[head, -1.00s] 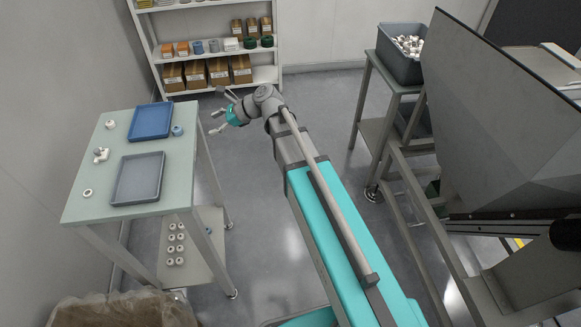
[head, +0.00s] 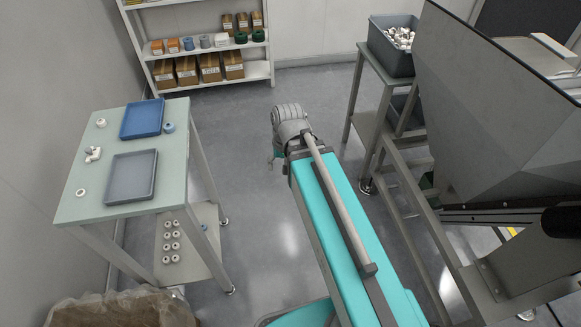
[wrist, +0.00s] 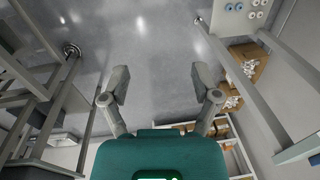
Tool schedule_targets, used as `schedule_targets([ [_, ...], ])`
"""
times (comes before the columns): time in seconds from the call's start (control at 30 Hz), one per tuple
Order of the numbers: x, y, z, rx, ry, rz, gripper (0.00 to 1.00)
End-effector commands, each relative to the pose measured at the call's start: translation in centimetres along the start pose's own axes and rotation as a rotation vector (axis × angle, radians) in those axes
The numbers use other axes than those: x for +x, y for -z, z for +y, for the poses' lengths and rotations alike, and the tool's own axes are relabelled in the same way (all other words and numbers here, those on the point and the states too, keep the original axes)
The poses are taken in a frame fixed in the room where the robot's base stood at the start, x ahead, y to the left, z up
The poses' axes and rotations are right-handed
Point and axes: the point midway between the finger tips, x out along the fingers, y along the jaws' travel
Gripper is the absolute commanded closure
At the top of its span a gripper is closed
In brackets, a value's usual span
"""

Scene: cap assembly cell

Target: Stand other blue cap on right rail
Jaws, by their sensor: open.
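A blue cap (head: 169,127) stands on the left table's top, beside the right edge of the blue tray. Another small blue piece (head: 204,227) shows on the table's lower shelf, right of two columns of white caps (head: 167,248). I cannot make out which part is the right rail. My gripper (wrist: 162,88) is open and empty, with bare floor between its fingers.
The left table (head: 72,212) carries a blue tray (head: 142,119), a grey tray (head: 131,178) and loose white pieces (head: 93,154). A storage rack (head: 205,48) stands behind. A grey bin (head: 392,62) and a large hopper (head: 480,110) stand right. Floor between is clear.

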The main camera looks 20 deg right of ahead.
Motion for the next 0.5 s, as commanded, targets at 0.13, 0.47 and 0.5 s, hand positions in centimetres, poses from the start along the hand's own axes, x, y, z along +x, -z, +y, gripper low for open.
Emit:
schedule_targets([
  [0.13, -0.1, -1.1, 1.8, -0.104, -0.075, -0.014, 0.21],
  [0.47, -0.2, -1.3, 2.4, -0.142, -0.1, -0.022, 0.21],
  [0.5, -0.2, -1.3, 2.4, -0.142, -0.099, -0.022, 0.21],
])
